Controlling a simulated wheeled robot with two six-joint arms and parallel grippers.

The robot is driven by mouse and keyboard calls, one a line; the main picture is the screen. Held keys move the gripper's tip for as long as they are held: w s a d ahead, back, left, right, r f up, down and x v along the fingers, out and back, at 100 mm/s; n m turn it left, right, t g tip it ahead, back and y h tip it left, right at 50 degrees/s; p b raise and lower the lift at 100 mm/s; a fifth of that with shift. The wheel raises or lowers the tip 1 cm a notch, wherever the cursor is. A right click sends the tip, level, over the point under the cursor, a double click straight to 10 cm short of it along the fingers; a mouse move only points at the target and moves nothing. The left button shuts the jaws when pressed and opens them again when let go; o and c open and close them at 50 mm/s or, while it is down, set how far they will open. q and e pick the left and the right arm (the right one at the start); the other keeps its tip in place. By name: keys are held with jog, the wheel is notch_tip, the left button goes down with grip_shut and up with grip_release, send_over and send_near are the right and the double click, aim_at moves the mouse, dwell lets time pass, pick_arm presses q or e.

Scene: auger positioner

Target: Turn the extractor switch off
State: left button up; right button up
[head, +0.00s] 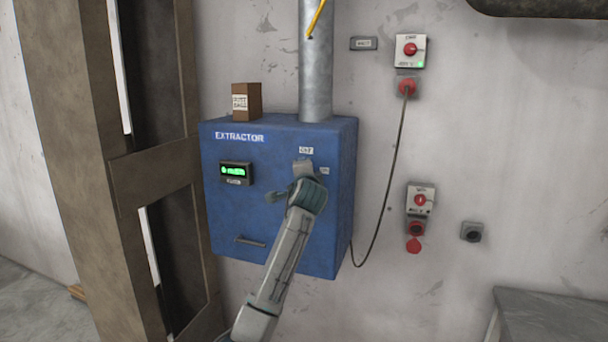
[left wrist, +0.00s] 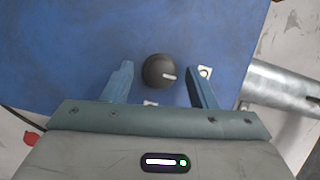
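The blue extractor box (head: 225,215) hangs on the wall, with a green-lit display (head: 236,173) on its front. Its switch is a round black knob (left wrist: 158,69), seen in the left wrist view; in the head view my gripper hides it. The knob's white mark lies on its right side, toward a small white label (left wrist: 204,72). In the head view the upper label (head: 306,150) seems to read OFF, and a second label (head: 325,170) sits right of it. My left gripper (head: 303,170) is open, its fingers (left wrist: 159,66) on either side of the knob with visible gaps. My right gripper is out of view.
A small brown box (head: 246,103) stands on the extractor beside a metal duct (head: 315,60). A cable (head: 396,150) runs from the upper wall switch (head: 410,50) to the box. A lower wall switch (head: 420,200) is to the right. A wooden frame (head: 150,180) stands at left.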

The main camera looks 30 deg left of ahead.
pick_arm(q)
jog(key=b+v, duration=0.4)
jog(key=v, duration=0.6)
jog(key=shift+s+d, duration=0.2)
jog(key=shift+s, duration=0.15)
